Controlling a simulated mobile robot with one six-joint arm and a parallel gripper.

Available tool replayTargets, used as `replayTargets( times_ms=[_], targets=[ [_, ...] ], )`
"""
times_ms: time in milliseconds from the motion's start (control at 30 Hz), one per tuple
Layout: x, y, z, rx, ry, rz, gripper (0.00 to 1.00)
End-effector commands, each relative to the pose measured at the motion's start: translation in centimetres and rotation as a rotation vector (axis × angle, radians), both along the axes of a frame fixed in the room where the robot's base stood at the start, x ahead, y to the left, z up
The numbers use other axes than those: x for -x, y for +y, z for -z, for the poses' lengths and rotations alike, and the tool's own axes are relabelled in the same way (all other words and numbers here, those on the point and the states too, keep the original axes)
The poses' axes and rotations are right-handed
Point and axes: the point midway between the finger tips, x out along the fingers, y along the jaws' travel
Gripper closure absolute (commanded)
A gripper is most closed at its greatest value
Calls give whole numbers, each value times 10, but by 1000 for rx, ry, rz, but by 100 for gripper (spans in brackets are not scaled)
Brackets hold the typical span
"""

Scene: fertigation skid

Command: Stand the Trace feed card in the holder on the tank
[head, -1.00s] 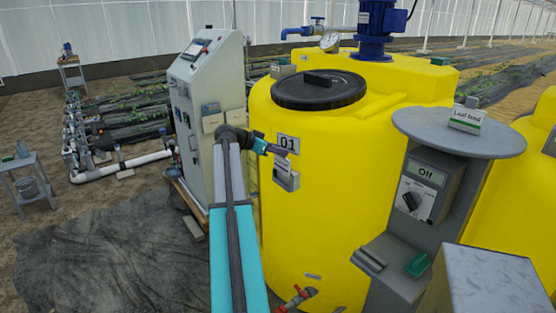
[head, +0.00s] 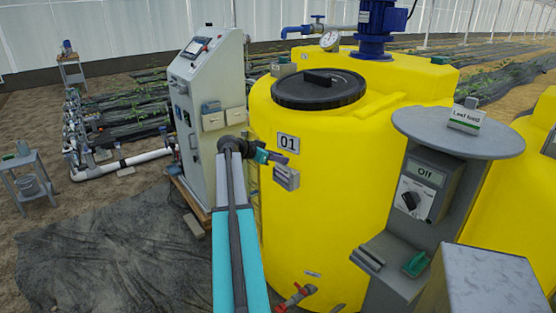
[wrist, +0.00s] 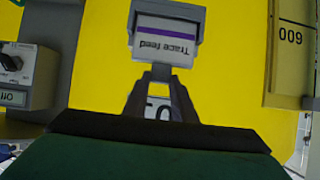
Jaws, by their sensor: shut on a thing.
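The Trace feed card (wrist: 165,45), white with a purple stripe, shows upside down in the wrist view. My gripper (wrist: 159,73) is shut on the card's edge nearest the camera. The grey holder (wrist: 168,13) frames the card's far part; I cannot tell whether the card is seated in it. In the head view the holder (head: 286,178) is on the front of the yellow tank (head: 330,215), below the 01 label (head: 288,143). My gripper (head: 274,158) is just above and left of the holder there. The card cannot be made out clearly in the head view.
A Leaf feed card (head: 466,117) stands on the round grey top (head: 425,135) at the right, above a switch box marked Off (head: 427,175). A grey control cabinet (head: 212,130) stands left of the tank. Dark sheeting covers the floor at front left.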

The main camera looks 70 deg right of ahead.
Motion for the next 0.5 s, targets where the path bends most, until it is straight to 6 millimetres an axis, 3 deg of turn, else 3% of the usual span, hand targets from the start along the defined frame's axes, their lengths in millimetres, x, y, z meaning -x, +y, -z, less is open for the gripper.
replayTargets(
  times_ms=[500],
  targets=[
    [0,0,9,0,0,0,100]
  ],
)
